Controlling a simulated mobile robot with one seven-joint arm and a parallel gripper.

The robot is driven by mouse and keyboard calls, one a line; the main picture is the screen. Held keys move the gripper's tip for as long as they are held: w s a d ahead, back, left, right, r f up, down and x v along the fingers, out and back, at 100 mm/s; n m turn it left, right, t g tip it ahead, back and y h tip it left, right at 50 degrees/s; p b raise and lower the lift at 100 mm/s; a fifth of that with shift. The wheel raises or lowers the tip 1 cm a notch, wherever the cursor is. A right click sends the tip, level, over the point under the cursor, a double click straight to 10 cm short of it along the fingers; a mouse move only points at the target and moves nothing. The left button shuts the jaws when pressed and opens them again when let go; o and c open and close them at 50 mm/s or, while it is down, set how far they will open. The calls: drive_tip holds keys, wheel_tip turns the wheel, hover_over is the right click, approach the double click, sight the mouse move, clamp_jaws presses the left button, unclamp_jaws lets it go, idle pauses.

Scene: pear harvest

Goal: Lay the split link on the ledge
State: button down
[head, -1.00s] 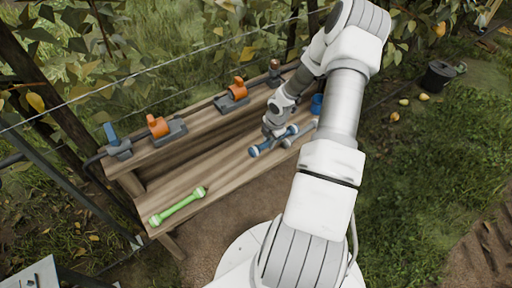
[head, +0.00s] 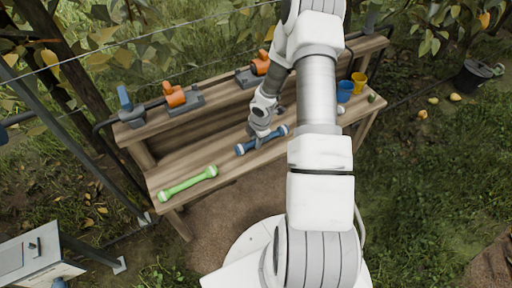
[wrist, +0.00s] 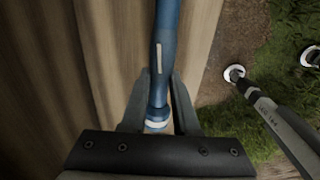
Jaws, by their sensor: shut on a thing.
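My gripper (head: 257,139) is shut on a blue link (head: 274,137) with pale ends, over the front board of the wooden bench (head: 228,163). The wrist view shows the fingers (wrist: 155,82) on either side of the blue link (wrist: 164,35) near one end; a pale slot-like mark shows on its shaft. I cannot tell whether the link touches the board. A green link (head: 188,184) lies on the board to the left. I cannot tell for certain which link is the split one. A raised back ledge (head: 218,108) runs behind the board.
On the back ledge stand a blue-handled clamp (head: 131,110) and orange-handled clamps (head: 176,97). A blue cup (head: 345,91) and a yellow cup (head: 358,83) stand at the bench's right. The board between the green and blue links is clear. A wire crosses above.

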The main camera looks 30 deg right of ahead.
drive_tip(key=shift+f+b, duration=0.6)
drive_tip(key=shift+f, duration=0.95)
drive_tip(key=shift+f, duration=0.1)
drive_tip(key=shift+f, duration=0.15)
drive_tip(key=c, duration=0.7)
unclamp_jaws()
drive_tip(key=shift+o, duration=0.2)
drive_tip(key=shift+r, duration=0.2)
wheel_tip(320, 180, up, 12)
drive_tip(key=s+p, duration=0.2)
drive_tip(key=p, duration=0.3)
drive_tip(key=shift+s, duration=0.2)
